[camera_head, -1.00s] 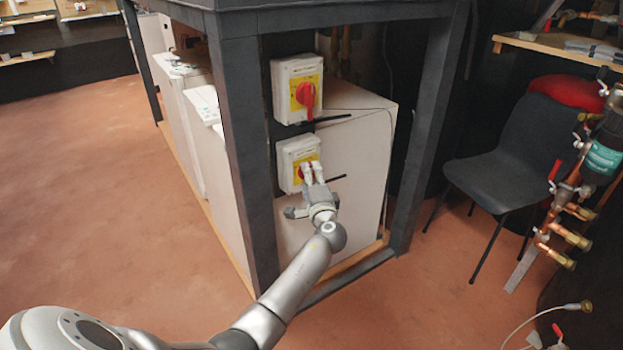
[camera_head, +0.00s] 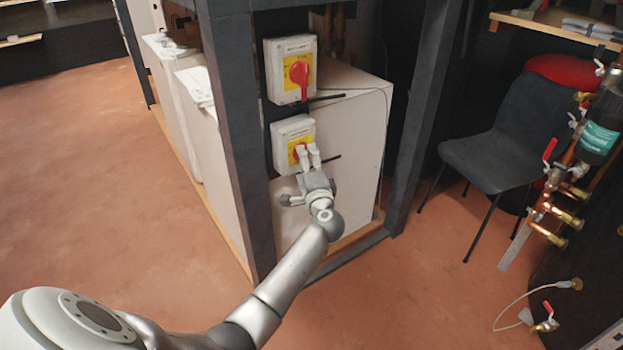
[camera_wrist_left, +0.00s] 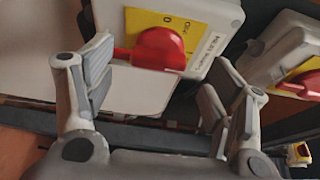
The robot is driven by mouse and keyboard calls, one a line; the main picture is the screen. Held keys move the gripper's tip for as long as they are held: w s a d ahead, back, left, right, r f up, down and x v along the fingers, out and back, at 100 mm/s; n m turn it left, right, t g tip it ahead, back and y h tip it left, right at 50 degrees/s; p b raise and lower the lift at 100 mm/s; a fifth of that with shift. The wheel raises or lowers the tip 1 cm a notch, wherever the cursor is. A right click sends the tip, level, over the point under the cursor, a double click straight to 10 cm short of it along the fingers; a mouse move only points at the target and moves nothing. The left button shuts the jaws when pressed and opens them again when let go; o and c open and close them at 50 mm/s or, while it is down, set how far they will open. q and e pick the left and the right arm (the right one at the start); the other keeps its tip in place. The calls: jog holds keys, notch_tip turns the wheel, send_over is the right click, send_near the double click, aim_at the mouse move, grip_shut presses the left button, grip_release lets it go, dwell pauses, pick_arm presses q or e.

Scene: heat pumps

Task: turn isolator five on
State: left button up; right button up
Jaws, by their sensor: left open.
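Two white isolator boxes with yellow plates and red rotary handles are mounted one above the other on the dark frame. The upper isolator (camera_head: 289,68) has its red handle pointing down. My left gripper (camera_head: 308,154) is at the lower isolator (camera_head: 280,133) and partly hides its red handle. In the left wrist view the open fingers (camera_wrist_left: 155,95) stand on either side of and short of a red handle (camera_wrist_left: 160,48) on a yellow plate. I cannot read which isolator is number five. My right gripper is not in view.
Dark frame posts (camera_head: 240,150) stand left and right of the isolators, with a white unit (camera_head: 350,130) behind. A black chair (camera_head: 510,140) and copper pipework (camera_head: 560,190) are at the right. Open floor (camera_head: 90,200) lies at the left.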

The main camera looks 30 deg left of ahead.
pick_arm(q)
jog(key=v, duration=0.9)
jog(key=shift+s, duration=0.15)
jog(key=shift+r, duration=0.15)
